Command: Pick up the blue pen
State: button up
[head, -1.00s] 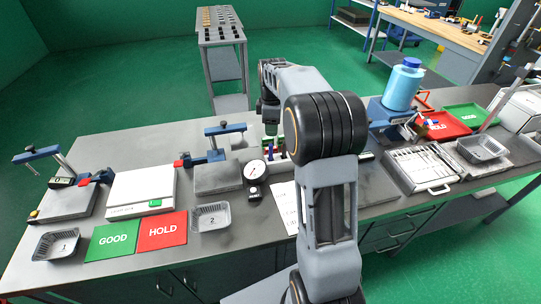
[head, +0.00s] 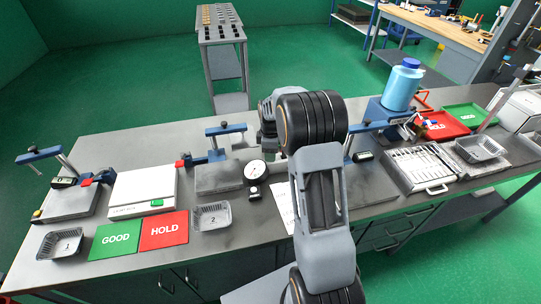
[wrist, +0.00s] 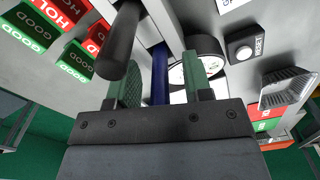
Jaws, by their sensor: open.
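The blue pen (wrist: 160,78) shows in the wrist view as a dark blue shaft between the two green fingers of my gripper (wrist: 161,68). The fingers are apart, one on each side of it, with visible gaps. The pen's lower part is hidden behind the gripper body. In the head view, my arm hides the pen and my gripper.
A thick black cylinder (wrist: 119,42) stands close to the left finger in the wrist view. In the head view, tray 2 (head: 211,229) and a red HOLD card (head: 164,243) lie left of my arm.

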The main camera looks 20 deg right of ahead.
jog(key=shift+f, duration=0.25)
jog(key=shift+c, duration=0.2)
jog(key=c, duration=0.8)
jog(key=shift+r, duration=0.1)
